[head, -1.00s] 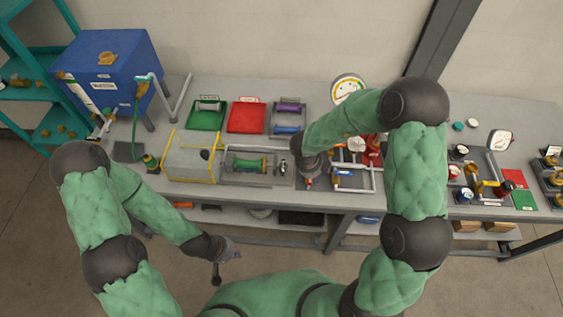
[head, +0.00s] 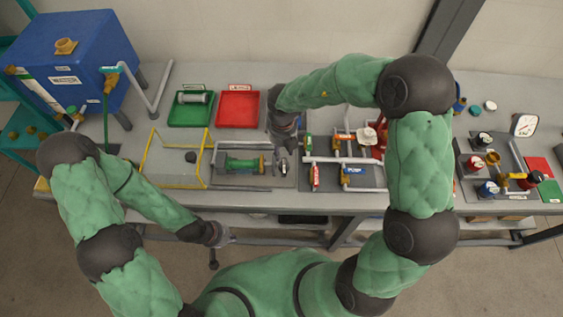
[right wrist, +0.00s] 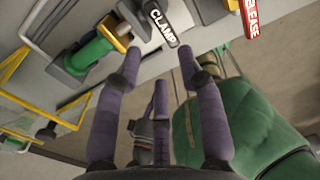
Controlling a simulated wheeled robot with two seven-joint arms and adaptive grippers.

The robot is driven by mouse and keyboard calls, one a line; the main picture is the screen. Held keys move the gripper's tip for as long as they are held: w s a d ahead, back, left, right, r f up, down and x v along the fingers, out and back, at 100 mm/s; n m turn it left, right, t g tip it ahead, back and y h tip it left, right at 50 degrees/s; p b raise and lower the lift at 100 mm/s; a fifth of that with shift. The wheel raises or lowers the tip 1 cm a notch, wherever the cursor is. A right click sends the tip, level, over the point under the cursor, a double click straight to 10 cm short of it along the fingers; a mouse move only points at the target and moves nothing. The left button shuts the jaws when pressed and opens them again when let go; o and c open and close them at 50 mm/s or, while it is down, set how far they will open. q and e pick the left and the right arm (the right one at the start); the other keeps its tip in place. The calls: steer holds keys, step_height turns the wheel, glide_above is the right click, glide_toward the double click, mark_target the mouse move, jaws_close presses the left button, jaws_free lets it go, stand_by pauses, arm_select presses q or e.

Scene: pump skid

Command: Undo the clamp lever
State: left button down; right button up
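The clamp lever (right wrist: 163,26) is a dark lever with a white CLAMP label, at the top of the right wrist view. In the head view it shows small (head: 283,167) at the right end of the green cylinder's fixture. My right gripper (right wrist: 159,62) is open and empty. Its purple fingers are spread below the lever in the right wrist view, apart from it in the picture. In the head view my right gripper (head: 287,140) is over the fixture, its fingertips hard to make out. My left gripper (head: 222,240) hangs empty-looking in front of the bench; its finger opening is unclear.
The green cylinder (head: 242,163) lies in the fixture, with a yellow-edged clear guard (head: 176,180) to its left. A red RELEASE handle (right wrist: 251,18) and a pipe manifold (head: 345,160) are to the right. Green (head: 190,118) and red (head: 238,110) trays stand behind.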

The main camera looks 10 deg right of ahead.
mark_target(284, 168)
step_height(284, 168, down, 10)
steer(key=shift+r+b, duration=0.25)
steer(key=shift+b, duration=0.85)
jaws_close()
